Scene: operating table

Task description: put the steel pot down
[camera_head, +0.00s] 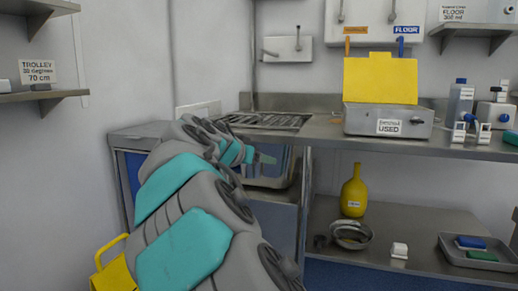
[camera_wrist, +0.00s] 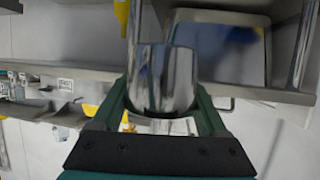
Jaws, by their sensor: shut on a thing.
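The steel pot (camera_wrist: 163,78) shows in the wrist view as a shiny cylinder between the two dark green fingers. My gripper (camera_wrist: 163,98) is shut on it. In the head view my gripper (camera_head: 262,158) is by the counter's left part, in front of the sink basin area. My grey and teal arm reaches there from the bottom. I cannot make out the pot clearly in the head view. The wrist view does not show clearly whether the pot touches any surface.
The steel counter (camera_head: 330,132) holds a box labelled USED (camera_head: 390,121) with a yellow lid. The lower shelf (camera_head: 330,210) holds a yellow bottle (camera_head: 354,190), a round steel vessel (camera_head: 352,235), a small white block (camera_head: 399,250) and a tray (camera_head: 450,252).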

